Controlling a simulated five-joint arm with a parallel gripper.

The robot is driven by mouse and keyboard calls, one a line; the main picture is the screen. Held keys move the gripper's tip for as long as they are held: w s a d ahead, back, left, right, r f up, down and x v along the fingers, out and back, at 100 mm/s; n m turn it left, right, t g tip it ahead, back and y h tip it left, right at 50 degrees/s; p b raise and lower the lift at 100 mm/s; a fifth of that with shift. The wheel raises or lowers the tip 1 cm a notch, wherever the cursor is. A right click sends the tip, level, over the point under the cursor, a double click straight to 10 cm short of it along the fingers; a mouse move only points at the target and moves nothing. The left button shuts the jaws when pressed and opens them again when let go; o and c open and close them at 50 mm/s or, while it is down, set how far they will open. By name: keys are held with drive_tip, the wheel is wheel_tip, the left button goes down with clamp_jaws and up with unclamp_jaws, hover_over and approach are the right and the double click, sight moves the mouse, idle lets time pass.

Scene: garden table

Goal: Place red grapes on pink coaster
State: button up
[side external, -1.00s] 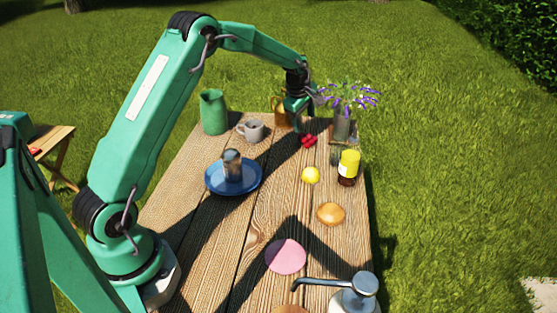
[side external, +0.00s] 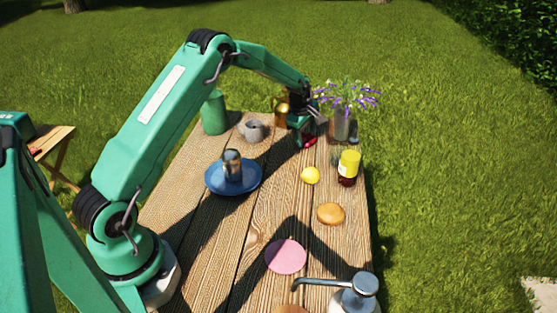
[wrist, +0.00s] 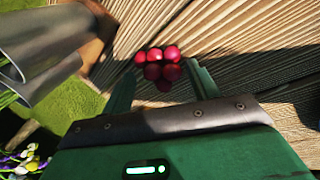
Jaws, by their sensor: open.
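The red grapes (side external: 310,142) lie on the far part of the wooden table, partly hidden by my gripper (side external: 303,139) in the side view. In the wrist view the grapes (wrist: 160,66) are a small cluster just beyond and between the fingertips of my gripper (wrist: 158,74). The gripper is open, with one finger on each side and nothing held. The pink coaster (side external: 286,256) lies flat and bare on the near part of the table. It does not show in the wrist view.
A glass vase with purple flowers (side external: 345,125) stands close right of the gripper. A yellow-labelled jar (side external: 348,167), lemon (side external: 310,175), bun (side external: 330,214), blue plate (side external: 215,187) with a shaker, grey mug (side external: 253,131), green jug (side external: 214,112) and pump bottle (side external: 355,297) surround clear planks.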

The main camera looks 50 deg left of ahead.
sight(306, 136)
drive_tip(key=shift+w+f, duration=0.15)
drive_tip(key=shift+f, duration=0.3)
drive_tip(key=shift+c, duration=0.2)
drive_tip(key=c, duration=0.8)
drive_tip(key=shift+r, duration=0.1)
drive_tip(key=shift+r, duration=0.2)
drive_tip(key=shift+c, duration=0.5)
drive_tip(key=shift+r, duration=4.75)
